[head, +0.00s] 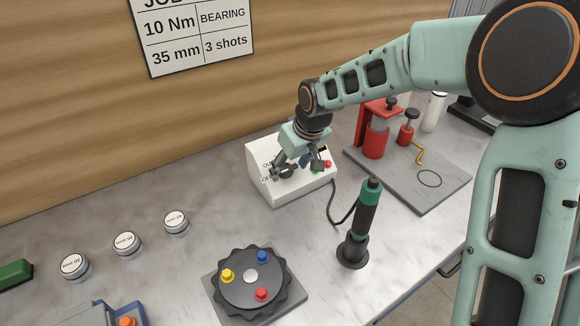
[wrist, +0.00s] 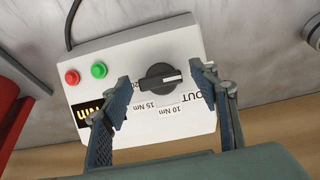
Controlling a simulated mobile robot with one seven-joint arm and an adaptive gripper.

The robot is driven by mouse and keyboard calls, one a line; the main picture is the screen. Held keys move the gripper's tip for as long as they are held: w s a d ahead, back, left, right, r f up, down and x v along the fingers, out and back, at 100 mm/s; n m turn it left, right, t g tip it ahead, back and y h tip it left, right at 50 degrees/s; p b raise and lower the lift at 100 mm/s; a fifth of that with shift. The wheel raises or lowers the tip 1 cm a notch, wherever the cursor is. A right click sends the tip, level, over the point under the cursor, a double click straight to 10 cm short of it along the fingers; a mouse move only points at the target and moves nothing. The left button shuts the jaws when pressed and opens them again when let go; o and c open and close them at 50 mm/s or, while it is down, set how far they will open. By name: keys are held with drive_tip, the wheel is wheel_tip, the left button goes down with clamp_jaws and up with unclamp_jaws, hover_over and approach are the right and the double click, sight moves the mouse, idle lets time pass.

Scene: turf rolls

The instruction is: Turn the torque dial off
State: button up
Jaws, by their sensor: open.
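The torque dial (wrist: 158,85) is a black knob on the white control box (wrist: 192,50). Its white mark points right in the wrist view, toward my right finger. Labels 10 Nm, 15 Nm and a partly covered 20 show below the knob. In the head view the box (head: 290,197) stands against the wooden wall, with part of an "OF" label at its left. My gripper (head: 298,168) is over the box face, also seen in the wrist view (wrist: 160,76). Its fingers are open, one on each side of the knob, with a gap to it on both sides.
The box has a red button (wrist: 72,77), a green button (wrist: 99,70) and a partly hidden display (wrist: 86,113). A green-and-black driver (head: 366,210) stands in front of the box. A red press (head: 376,135) is at right. Bare bench lies left of the box.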

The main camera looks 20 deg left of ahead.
drive_tip(key=v, duration=1.2)
